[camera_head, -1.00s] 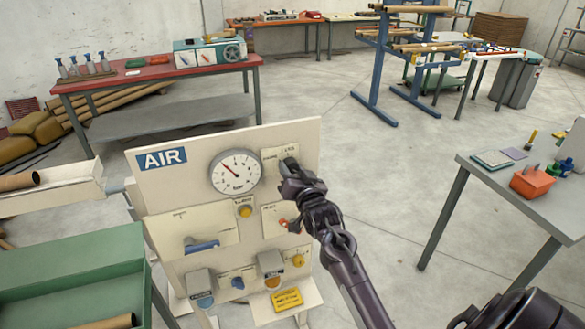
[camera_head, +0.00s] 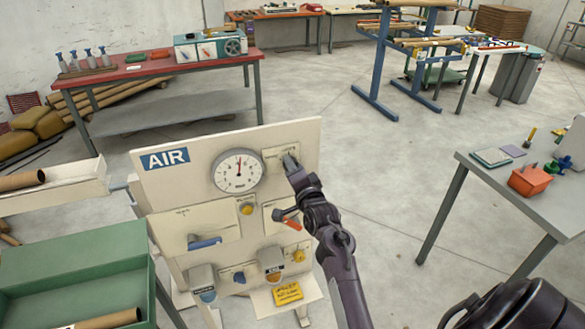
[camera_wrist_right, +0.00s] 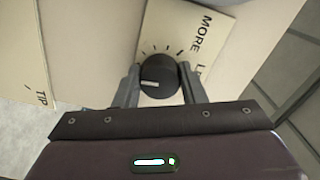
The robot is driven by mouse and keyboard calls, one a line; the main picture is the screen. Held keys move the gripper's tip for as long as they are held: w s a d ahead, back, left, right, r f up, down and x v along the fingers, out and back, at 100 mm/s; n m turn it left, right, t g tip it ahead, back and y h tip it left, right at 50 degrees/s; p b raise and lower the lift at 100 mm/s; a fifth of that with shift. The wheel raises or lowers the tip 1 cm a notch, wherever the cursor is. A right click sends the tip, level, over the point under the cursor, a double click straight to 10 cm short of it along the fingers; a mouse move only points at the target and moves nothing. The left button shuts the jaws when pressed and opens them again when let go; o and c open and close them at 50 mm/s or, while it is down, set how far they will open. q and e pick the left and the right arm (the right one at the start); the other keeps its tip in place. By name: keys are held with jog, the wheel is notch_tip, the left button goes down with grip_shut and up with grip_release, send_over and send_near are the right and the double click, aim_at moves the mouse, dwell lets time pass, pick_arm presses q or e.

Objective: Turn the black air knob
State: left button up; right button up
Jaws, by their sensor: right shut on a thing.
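The black air knob (camera_wrist_right: 158,76) is round with a pale pointer mark and sits on a cream plate with tick marks and the word MORE. In the right wrist view, my right gripper (camera_wrist_right: 160,88) has one finger on each side of the knob and is shut on it. In the head view, the right gripper (camera_head: 291,163) reaches the upper right of the AIR panel (camera_head: 200,187) and hides most of the knob. The round white gauge (camera_head: 238,171) beside it has its needle pointing about straight up. My left gripper is not in view.
Below the knob, the panel carries a red-orange handle (camera_head: 287,215), a yellow knob (camera_head: 246,208) and a blue handle (camera_head: 205,242). A green tray (camera_head: 75,285) stands at the left. A grey table (camera_head: 540,195) stands at the right, with open floor between.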

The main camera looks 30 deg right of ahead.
jog(key=shift+m, duration=0.3)
dwell(0.4)
jog(key=o, duration=1)
